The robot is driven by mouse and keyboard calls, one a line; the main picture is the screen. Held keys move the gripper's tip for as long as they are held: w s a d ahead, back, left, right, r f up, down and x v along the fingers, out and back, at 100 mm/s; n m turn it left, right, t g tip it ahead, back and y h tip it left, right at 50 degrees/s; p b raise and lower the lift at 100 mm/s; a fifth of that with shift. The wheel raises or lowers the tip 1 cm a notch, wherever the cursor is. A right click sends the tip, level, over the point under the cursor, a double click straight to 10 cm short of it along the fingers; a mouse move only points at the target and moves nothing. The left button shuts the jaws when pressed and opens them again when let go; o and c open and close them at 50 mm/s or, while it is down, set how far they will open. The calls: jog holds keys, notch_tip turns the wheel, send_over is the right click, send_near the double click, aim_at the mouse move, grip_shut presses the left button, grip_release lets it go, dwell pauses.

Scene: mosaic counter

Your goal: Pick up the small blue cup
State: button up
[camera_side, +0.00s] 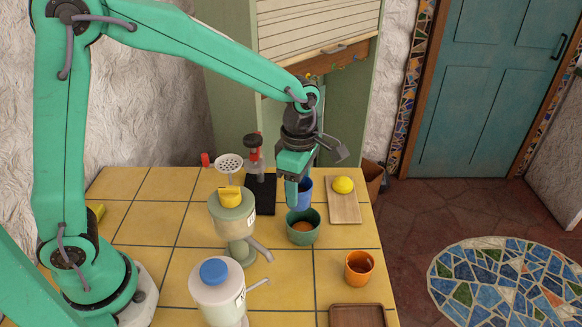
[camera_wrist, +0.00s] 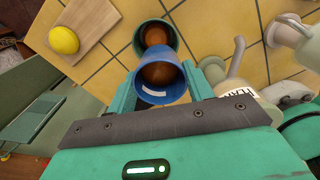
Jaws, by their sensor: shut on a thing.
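The small blue cup (camera_wrist: 158,94) is between the two fingers of my gripper (camera_wrist: 165,98) in the wrist view, with brown contents showing inside. In the side view the blue cup (camera_side: 305,190) is partly hidden behind a finger of my gripper (camera_side: 297,190). My gripper is shut on the cup. A green bowl-like cup (camera_side: 303,228) with brown contents stands just in front of it in the side view. I cannot tell whether the blue cup touches the counter.
A yellow lemon (camera_side: 343,185) lies on a wooden board (camera_side: 345,210) to the right. An orange cup (camera_side: 359,267) stands at the front right, near a brown tray (camera_side: 357,316). Two spouted dispensers (camera_side: 232,218) (camera_side: 217,290) stand to the left. A black-based press (camera_side: 260,192) is behind.

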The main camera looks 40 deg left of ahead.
jog(key=shift+s+d+r, duration=0.3)
jog(key=shift+d, duration=0.15)
dwell(0.4)
jog(key=shift+w+d, duration=0.4)
jog(key=shift+w, duration=0.05)
jog(key=w+d+r+m, duration=0.1)
jog(key=w+d+m, duration=0.55)
jog(key=d, duration=0.25)
jog(key=w+a+f, duration=0.4)
jog(key=w+a, duration=0.1)
jog(key=w+a+f, duration=0.2)
jog(key=w, duration=0.1)
jog(key=shift+w+a+f, duration=0.1)
jog(key=shift+a+f, duration=0.3)
jog(key=shift+f, duration=0.1)
jog(key=shift+f, duration=1.9)
jog(key=shift+f, duration=0.1)
